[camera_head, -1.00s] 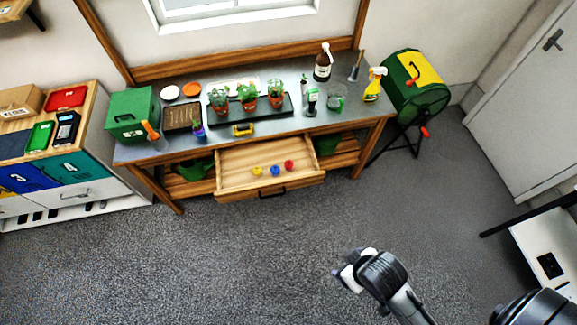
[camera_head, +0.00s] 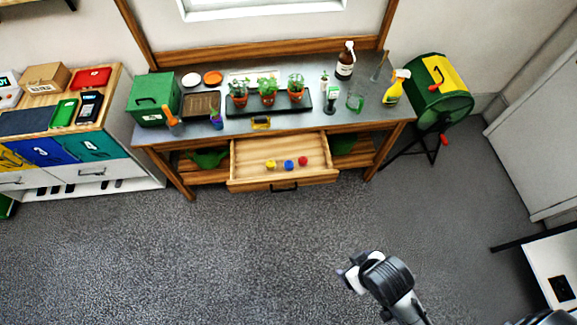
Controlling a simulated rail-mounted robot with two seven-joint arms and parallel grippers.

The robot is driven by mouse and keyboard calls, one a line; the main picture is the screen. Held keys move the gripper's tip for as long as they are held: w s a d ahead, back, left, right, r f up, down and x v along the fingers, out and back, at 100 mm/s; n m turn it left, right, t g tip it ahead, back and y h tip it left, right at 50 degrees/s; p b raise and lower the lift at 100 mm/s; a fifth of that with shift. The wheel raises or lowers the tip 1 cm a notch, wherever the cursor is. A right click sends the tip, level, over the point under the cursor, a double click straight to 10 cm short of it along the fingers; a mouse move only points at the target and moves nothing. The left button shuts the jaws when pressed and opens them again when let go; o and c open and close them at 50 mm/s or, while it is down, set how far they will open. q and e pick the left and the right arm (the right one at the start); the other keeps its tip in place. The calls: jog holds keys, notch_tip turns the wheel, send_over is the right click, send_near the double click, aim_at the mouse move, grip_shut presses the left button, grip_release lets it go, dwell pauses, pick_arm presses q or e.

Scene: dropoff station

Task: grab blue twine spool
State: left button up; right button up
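The blue twine spool (camera_head: 289,165) lies in the open drawer (camera_head: 250,176) of the potting bench. It sits between a yellow spool (camera_head: 270,165) on its left and a red spool (camera_head: 303,161) on its right. One of my grippers, the right one (camera_head: 347,276), is over the floor in front of the bench at the lower right, well away from the drawer. Its fingers are small and turned, so I cannot tell whether they are open. My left gripper is not in view.
The bench top (camera_head: 300,122) holds potted plants on a black tray (camera_head: 240,110), a green box (camera_head: 154,99), a brown bottle (camera_head: 345,61) and a yellow spray bottle (camera_head: 396,87). A green tumbler (camera_head: 440,95) stands right of the bench. The floor before the drawer is clear.

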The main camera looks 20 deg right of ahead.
pick_arm(q)
jog(key=shift+o, duration=0.2)
jog(key=shift+d, duration=0.15)
jog(key=shift+o, duration=0.7)
jog(key=o, duration=0.6)
jog(key=shift+o, duration=0.3)
